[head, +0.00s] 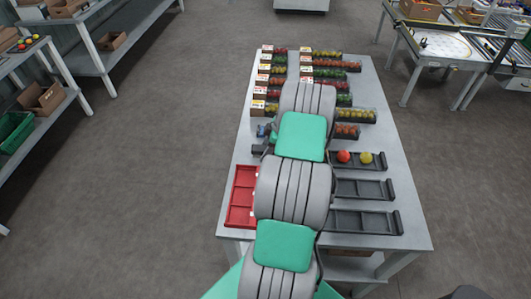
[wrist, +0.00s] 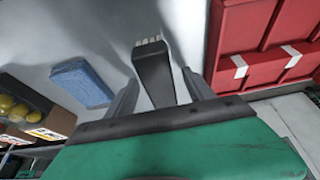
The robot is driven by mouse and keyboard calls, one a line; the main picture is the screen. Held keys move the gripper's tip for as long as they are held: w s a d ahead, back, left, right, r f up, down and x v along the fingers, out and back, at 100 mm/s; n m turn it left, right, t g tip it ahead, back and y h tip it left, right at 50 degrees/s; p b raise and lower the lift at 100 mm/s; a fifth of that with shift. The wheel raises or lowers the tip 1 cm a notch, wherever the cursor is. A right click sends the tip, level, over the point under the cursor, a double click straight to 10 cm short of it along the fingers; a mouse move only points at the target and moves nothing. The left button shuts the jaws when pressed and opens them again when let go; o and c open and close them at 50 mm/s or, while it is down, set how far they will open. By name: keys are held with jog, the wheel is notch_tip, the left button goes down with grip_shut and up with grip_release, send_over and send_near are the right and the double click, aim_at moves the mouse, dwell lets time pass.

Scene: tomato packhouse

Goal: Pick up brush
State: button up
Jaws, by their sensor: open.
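The brush (wrist: 154,72) has a dark handle and short pale bristles. In the wrist view it lies on the grey table top, its bristle end pointing away from my gripper (wrist: 160,77). The gripper is open, with one finger on each side of the brush handle. I see no grip on the brush, and cannot tell whether a finger touches it. The near end of the handle is hidden behind the gripper body. In the head view my arm covers the middle of the table, and I cannot make out the brush or gripper there.
A blue sponge-like block (wrist: 82,82) lies left of the brush. A red tray (wrist: 246,62) is on the right, also seen in the head view (head: 233,198). Dark trays (head: 365,221) line the table's right side; one holds a red and a yellow tomato. Filled punnets stand farther back.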

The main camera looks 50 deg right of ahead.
jog(key=shift+f, duration=0.15)
dwell(0.5)
grip_shut()
dwell(0.5)
